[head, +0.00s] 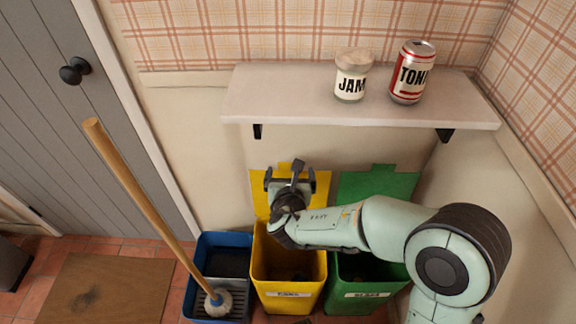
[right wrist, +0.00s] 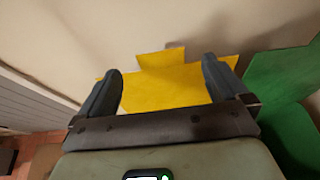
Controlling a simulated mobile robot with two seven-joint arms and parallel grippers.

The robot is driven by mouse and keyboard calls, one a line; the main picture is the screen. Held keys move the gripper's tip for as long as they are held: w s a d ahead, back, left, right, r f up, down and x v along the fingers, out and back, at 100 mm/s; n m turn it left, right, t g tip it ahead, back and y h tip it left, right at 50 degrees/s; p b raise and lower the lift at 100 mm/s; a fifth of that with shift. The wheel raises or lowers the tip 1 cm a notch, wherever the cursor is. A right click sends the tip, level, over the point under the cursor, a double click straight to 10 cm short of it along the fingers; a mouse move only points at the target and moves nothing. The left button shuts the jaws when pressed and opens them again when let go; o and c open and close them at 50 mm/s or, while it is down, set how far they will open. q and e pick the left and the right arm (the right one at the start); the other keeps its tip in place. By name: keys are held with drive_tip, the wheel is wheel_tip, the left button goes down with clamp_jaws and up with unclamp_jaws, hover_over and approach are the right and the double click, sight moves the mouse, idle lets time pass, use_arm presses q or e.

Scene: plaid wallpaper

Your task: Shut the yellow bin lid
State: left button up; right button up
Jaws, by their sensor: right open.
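The yellow bin (head: 290,287) stands on the floor below the shelf, between the blue bucket and the green bin. Its yellow lid (head: 318,186) is open, tilted up at the back by the wall. My right gripper (head: 290,180) is in front of the raised lid, above the bin's opening, and hides part of the lid. In the right wrist view the yellow lid (right wrist: 170,85) shows beyond and between the two fingers of the right gripper (right wrist: 163,85). The fingers are wide apart with nothing between them. I cannot tell whether they touch the lid. My left gripper is not in view.
The green bin (head: 362,300) is beside the yellow one, its green lid (head: 392,184) also raised. A blue mop bucket (head: 205,250) with a mop (head: 145,205) stands left. The shelf (head: 300,105) above carries a jam jar (head: 352,75) and a can (head: 412,72).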

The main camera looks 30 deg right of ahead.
sight(290, 164)
drive_tip(key=b+x, duration=0.1)
drive_tip(key=x, duration=0.5)
drive_tip(key=shift+a, duration=0.1)
drive_tip(key=shift+w+d+f+b, duration=0.15)
drive_tip(key=shift+w+d+b, duration=0.1)
drive_tip(key=shift+w+b, duration=0.15)
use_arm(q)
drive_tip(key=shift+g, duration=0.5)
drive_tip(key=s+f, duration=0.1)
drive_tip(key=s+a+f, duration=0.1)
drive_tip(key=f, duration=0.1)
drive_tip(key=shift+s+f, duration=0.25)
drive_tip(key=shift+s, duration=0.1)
use_arm(e)
drive_tip(key=c, duration=1.4)
